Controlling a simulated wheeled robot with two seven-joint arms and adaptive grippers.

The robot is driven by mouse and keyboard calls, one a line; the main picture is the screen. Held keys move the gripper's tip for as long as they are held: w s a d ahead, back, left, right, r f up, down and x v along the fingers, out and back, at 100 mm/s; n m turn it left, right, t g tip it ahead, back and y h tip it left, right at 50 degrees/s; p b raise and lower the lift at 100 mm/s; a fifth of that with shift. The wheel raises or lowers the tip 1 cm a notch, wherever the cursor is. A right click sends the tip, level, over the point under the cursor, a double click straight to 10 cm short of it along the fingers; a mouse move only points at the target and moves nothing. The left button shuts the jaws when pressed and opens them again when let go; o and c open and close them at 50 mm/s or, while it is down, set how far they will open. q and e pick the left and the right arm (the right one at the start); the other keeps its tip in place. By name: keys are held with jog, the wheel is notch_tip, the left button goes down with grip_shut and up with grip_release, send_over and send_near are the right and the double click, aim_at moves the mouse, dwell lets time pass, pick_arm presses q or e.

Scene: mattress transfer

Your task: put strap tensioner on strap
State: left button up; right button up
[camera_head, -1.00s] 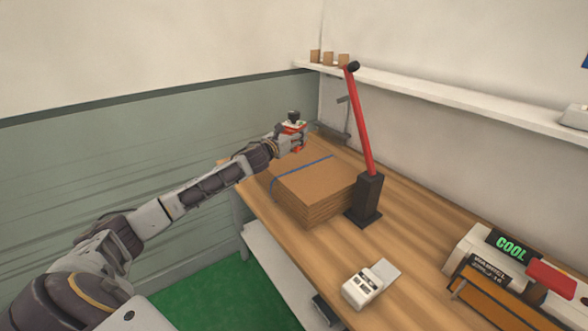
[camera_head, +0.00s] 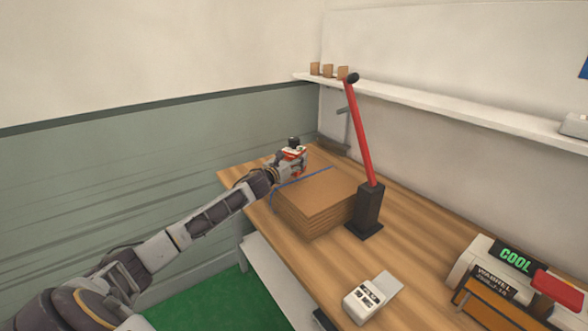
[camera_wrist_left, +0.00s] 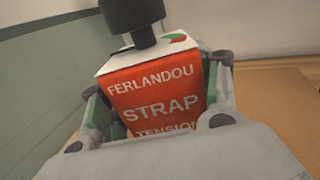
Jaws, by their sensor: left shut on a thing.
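The strap tensioner (camera_wrist_left: 155,95) is a red and white block with a black knob on top and printed lettering. My left gripper (camera_head: 290,163) is shut on it, and it fills the space between the fingers in the left wrist view. The tensioner also shows in the head view (camera_head: 294,153), at the far left edge of a stack of brown cardboard sheets (camera_head: 318,200). The blue strap (camera_head: 303,177) runs across the top of the stack and down its left side. The tensioner is close to the strap; I cannot tell whether they touch. My right gripper is not in view.
The stack lies on a wooden table (camera_head: 420,250). A black stand with a long red lever (camera_head: 361,135) rises right of the stack. A white device (camera_head: 368,298) lies in front, and a labelled machine (camera_head: 500,270) stands at right. A wall shelf (camera_head: 450,100) runs behind.

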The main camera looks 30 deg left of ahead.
pick_arm(q)
jog(key=shift+r, duration=0.1)
jog(key=shift+f, duration=2.05)
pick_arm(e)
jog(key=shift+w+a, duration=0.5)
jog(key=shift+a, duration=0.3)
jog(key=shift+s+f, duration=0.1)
